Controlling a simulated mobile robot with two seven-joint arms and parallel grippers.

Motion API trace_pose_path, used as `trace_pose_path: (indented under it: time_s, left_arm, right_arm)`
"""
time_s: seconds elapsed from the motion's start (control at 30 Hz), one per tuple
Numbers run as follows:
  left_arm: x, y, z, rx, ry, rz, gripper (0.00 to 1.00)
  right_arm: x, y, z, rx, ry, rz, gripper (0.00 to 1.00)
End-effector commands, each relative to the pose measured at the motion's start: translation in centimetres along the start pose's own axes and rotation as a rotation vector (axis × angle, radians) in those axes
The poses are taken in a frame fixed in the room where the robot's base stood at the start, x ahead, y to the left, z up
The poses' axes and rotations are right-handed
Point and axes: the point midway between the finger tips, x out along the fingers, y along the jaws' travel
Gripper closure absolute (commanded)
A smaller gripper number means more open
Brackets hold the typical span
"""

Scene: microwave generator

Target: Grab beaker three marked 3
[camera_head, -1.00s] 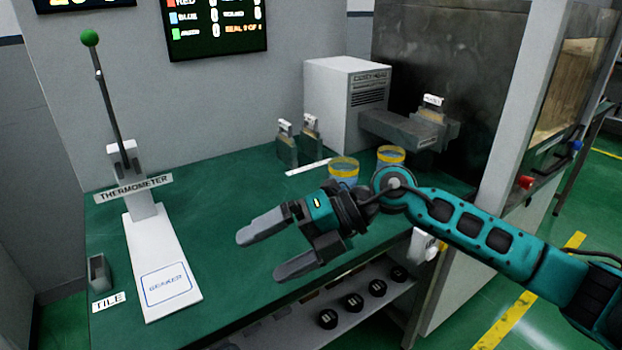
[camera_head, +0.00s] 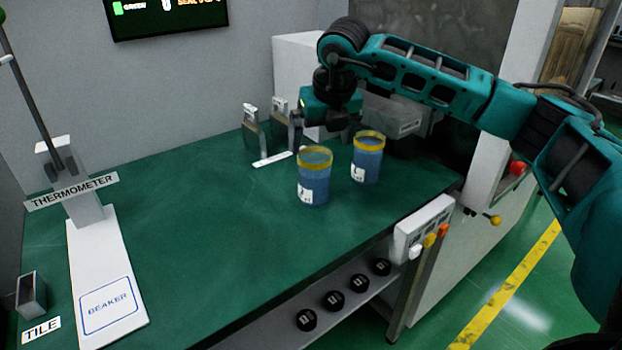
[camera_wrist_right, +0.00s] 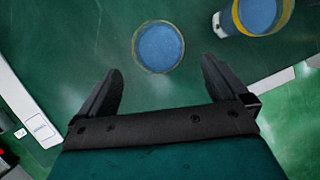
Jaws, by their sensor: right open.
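Two beakers with yellow rims and blue contents stand upright on the green bench: the left beaker (camera_head: 314,180) and the right beaker (camera_head: 367,160). Each has a white label, but I cannot read the numbers, so I cannot tell which is beaker three. My right gripper (camera_head: 316,130) is pointed down behind and above them, open and empty. In the right wrist view, one beaker (camera_wrist_right: 160,47) lies just beyond the gap between the open fingers (camera_wrist_right: 162,70). Another beaker (camera_wrist_right: 262,16) is at the top right, partly cut off. My left gripper is not in view.
A thermometer stand (camera_head: 85,222) with a white base marked BEAKER is at the left, near a TILE label (camera_head: 41,331). Grey holders (camera_head: 253,130) stand behind the beakers. A white machine (camera_head: 297,60) is at the back. The bench middle is clear.

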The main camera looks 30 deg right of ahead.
Motion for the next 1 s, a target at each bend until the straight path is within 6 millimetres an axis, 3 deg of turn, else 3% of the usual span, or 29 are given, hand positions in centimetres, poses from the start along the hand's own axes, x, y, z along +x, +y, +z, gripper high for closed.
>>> trace_pose_path:
  time_s: [0.1, 0.43, 0.7, 1.0]
  left_arm:
    - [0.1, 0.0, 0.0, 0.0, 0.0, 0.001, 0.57]
    - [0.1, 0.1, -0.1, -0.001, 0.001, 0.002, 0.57]
    - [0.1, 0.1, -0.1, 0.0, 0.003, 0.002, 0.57]
    - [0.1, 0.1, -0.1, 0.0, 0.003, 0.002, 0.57]
  right_arm:
    - [2.3, 0.1, -0.1, -0.002, 0.003, 0.0, 0.0]
    - [5.4, 0.2, 0.1, -0.002, 0.002, 0.003, 0.0]
    - [9.1, 0.1, 0.5, -0.002, 0.002, 0.002, 0.0]
    - [9.6, 0.1, 0.5, -0.002, 0.0, 0.003, 0.0]
